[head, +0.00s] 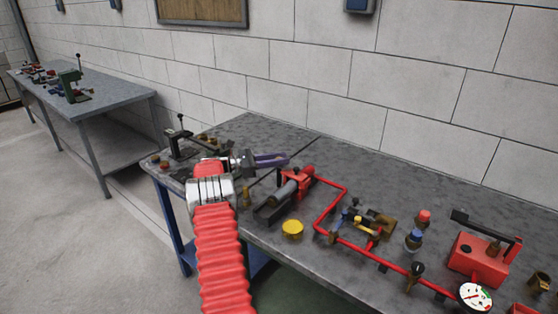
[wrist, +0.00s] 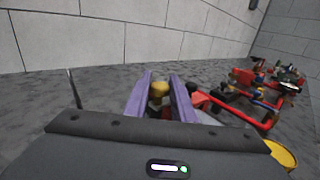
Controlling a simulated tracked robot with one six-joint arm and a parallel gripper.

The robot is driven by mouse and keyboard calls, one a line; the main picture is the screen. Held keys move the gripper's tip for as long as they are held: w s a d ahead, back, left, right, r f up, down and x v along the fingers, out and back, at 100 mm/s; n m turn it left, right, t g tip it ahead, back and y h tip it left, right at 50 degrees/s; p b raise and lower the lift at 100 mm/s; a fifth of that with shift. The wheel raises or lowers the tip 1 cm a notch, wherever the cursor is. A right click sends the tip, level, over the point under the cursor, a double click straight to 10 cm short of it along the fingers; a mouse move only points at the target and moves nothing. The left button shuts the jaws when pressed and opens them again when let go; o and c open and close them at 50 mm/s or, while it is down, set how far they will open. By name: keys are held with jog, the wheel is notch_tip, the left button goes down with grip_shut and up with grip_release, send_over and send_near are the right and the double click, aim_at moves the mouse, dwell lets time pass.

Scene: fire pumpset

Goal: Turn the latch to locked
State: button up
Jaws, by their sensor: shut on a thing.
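My gripper (head: 284,158) reaches over the grey bench from the left, its purple fingers pointing right, just behind a red pump unit (head: 298,182). In the wrist view my gripper (wrist: 159,84) has a small brass-yellow knob (wrist: 159,90) between its two fingers, and it is shut on this knob. The knob's lower part is dark and partly hidden by my wrist housing. I cannot tell for sure that it is the latch, nor which position it is turned to. In the head view the fingers hide it.
Red piping (head: 330,208) with valves runs along the bench to the right, to a gauge (head: 474,297) and a red hand pump (head: 478,260). A yellow cap (head: 292,228) lies near the front edge. A black lever device (head: 181,140) stands at the left. The block wall is behind.

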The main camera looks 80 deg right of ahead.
dwell(0.4)
jog(key=o, duration=1)
jog(key=v, duration=0.7)
jog(key=shift+w, duration=0.25)
jog(key=shift+f, duration=0.1)
